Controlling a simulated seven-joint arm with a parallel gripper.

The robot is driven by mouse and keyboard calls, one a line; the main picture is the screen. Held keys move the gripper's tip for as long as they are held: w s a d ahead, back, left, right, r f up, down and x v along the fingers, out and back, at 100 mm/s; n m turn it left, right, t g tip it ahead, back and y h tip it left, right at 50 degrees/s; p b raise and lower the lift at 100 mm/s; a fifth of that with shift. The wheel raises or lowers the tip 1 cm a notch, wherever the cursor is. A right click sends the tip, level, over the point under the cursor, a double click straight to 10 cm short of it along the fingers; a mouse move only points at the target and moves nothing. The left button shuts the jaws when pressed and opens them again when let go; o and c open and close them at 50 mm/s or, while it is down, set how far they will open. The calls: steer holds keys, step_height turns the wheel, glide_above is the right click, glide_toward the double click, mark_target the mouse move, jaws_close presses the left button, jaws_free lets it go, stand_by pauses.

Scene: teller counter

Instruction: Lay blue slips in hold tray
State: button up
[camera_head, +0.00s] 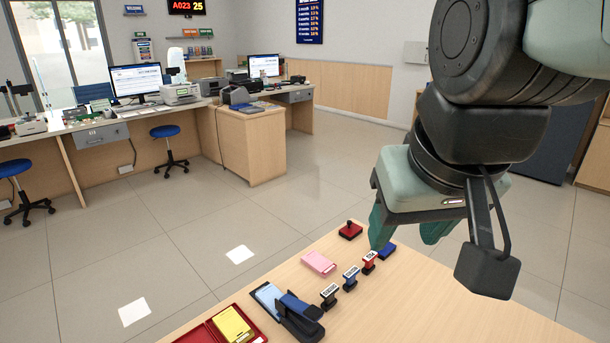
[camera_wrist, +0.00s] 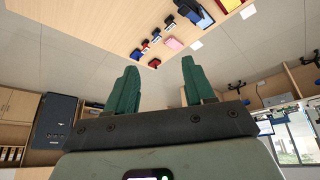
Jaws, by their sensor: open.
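A light blue slip pad (camera_head: 267,296) lies on the wooden counter, beside a dark blue and black stapler-like tool (camera_head: 300,318) that partly covers it. To its left, a red tray (camera_head: 205,331) holds yellow slips (camera_head: 232,325) and is cut off by the frame's bottom edge. I cannot tell whether this is the hold tray; no label is readable. My gripper (camera_head: 408,229) is open and empty above the counter's far right part, away from the blue pad. Its green fingers (camera_wrist: 158,85) are apart with nothing between them in the wrist view.
Pink slips (camera_head: 318,263), several stamps (camera_head: 350,278), a red ink pad (camera_head: 350,230) and a blue ink pad (camera_head: 387,250) lie on the counter. The counter's right part (camera_head: 450,310) is clear. Desks and stools (camera_head: 168,143) stand across the floor.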

steer(key=o, duration=0.6)
steer(key=w+a+f, duration=0.1)
steer(key=w, duration=0.2)
steer(key=w+a+f+n+g, duration=0.1)
steer(key=w, duration=0.2)
steer(key=w+a+f+n, duration=0.1)
steer(key=w, duration=0.3)
steer(key=shift+w+a+f+g, duration=0.1)
steer(key=shift+a+g, duration=0.15)
steer(key=shift+g, duration=0.05)
steer(key=shift+o, duration=0.2)
steer(key=n+g, duration=0.4)
steer(key=n, duration=0.2)
glide_above(284, 304)
steer(key=w, duration=0.3)
steer(key=f, duration=2.9)
steer(key=shift+s, duration=0.25)
steer(key=shift+a+f, duration=0.1)
steer(key=shift+f, duration=0.35)
step_height(284, 304, down, 11)
steer(key=shift+r, duration=0.15)
